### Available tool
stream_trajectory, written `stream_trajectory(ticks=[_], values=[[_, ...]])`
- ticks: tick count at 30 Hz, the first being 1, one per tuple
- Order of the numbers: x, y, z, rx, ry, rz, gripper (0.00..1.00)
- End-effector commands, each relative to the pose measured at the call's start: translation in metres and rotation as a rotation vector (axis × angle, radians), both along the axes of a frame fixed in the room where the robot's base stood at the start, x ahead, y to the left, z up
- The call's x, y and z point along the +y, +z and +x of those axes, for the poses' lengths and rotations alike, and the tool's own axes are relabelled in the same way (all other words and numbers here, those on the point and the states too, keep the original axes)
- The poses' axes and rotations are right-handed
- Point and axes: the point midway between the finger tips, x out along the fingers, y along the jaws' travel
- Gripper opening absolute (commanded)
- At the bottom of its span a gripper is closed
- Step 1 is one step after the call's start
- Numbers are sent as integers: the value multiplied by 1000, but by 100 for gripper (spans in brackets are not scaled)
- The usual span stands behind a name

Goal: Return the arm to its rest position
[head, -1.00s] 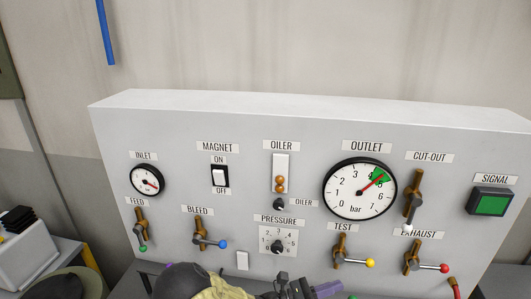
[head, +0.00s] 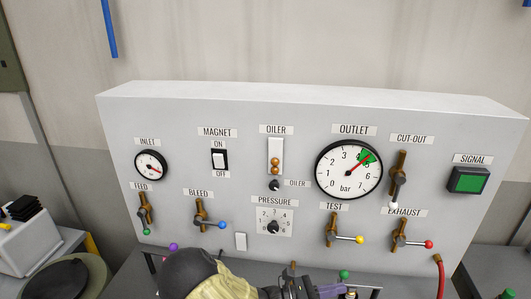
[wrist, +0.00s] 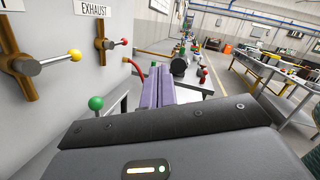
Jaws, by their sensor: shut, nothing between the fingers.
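My gripper (head: 332,290) is at the bottom edge of the head view, below the control panel (head: 240,100). In the wrist view my gripper (wrist: 168,70) has its two purple fingers side by side, shut and empty. It is apart from the panel's valves. My dark forearm with a yellowish cover shows at the bottom of the head view and hides part of the bench.
The panel carries the outlet gauge (head: 349,169), the exhaust valve (head: 401,237), the test valve (head: 333,231) and a lit green signal (head: 468,180). A red hose (head: 440,275) hangs at lower right. In the wrist view, open floor and workbenches lie at right.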

Motion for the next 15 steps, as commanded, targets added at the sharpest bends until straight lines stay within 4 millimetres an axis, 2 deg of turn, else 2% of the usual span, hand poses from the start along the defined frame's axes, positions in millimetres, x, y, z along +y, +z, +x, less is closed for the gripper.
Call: stream_trajectory(ticks=[8,15], values=[[-18,-19,-24,-88,-132,188,0],[-29,-44,-58,-247,-334,447,0]])
